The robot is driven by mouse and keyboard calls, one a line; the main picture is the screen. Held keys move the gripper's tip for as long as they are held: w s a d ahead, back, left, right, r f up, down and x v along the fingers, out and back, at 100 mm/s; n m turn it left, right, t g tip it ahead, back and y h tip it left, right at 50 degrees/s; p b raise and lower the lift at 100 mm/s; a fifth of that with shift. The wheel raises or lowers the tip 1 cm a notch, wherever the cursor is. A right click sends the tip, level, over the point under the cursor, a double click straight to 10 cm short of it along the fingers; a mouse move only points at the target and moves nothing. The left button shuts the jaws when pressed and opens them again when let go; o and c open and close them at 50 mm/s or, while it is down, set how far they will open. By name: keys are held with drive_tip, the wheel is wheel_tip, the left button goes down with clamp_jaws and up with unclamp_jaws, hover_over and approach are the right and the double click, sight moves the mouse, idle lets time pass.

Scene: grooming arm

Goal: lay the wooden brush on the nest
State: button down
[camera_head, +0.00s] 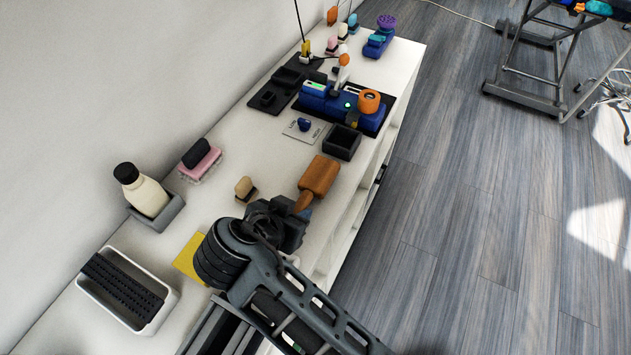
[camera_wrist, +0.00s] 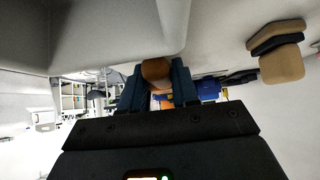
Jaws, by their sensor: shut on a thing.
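The wooden brush (camera_head: 319,175) is brown, with a broad block and a narrower handle. My gripper (camera_head: 298,212) is shut on its handle, and the block points away from my arm, above the white counter. In the wrist view the brown handle end (camera_wrist: 157,72) sits between the two dark blue fingers of my gripper (camera_wrist: 157,88). I cannot tell for sure which thing is the nest; an open black box (camera_head: 342,142) stands just beyond the brush block. The brush's underside is hidden.
A small tan block (camera_head: 245,187) stands left of the brush. A bottle (camera_head: 143,188), a pink brush (camera_head: 200,160) and a white bin (camera_head: 127,290) line the wall side. A blue device (camera_head: 343,107) stands farther along the white counter (camera_head: 245,140).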

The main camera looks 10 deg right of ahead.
drive_tip(key=shift+r+p, duration=2.1)
drive_tip(key=shift+r, duration=0.65)
